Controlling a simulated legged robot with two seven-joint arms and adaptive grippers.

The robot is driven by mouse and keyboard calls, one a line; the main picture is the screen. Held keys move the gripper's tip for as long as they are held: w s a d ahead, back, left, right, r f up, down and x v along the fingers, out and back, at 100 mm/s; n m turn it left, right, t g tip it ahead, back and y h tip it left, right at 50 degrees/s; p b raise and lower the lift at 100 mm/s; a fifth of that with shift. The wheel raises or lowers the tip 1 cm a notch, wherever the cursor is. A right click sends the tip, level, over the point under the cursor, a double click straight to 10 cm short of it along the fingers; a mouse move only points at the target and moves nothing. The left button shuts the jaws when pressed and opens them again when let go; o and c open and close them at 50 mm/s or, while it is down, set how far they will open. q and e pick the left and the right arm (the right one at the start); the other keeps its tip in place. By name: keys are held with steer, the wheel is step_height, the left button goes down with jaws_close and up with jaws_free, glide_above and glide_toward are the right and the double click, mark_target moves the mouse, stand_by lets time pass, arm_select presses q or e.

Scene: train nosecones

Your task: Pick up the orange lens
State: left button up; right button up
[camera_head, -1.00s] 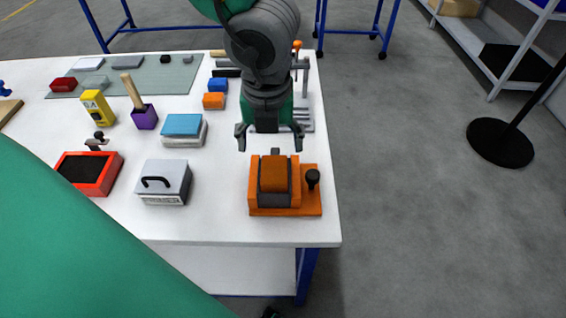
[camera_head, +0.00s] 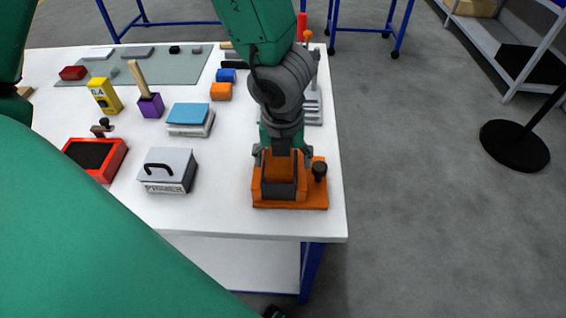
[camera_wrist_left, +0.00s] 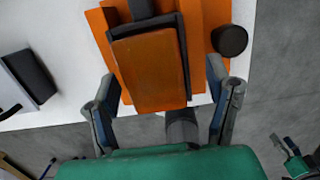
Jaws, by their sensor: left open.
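An orange block-shaped piece (camera_head: 279,165) sits in a dark frame on an orange fixture (camera_head: 312,200) near the table's front right corner. I take this piece to be the orange lens; it also shows in the left wrist view (camera_wrist_left: 147,70). My left gripper (camera_head: 283,156) is open over the fixture, with its fingers on either side of the piece. In the left wrist view the gripper (camera_wrist_left: 163,78) has visible gaps between both fingers and the piece. I cannot tell how far below the fingertips it is.
A black knob (camera_head: 319,170) stands on the fixture, close to one finger. A grey box with a black handle (camera_head: 167,171) and a blue-topped stack (camera_head: 189,118) lie to the left. Small blue (camera_head: 226,75) and orange (camera_head: 221,91) blocks lie behind. The table's front edge is near.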

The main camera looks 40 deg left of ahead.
arm_select(q)
steer(key=c, duration=1.1)
steer(key=shift+a, duration=0.2)
steer(key=shift+c, duration=1.3)
steer(key=shift+a, duration=0.25)
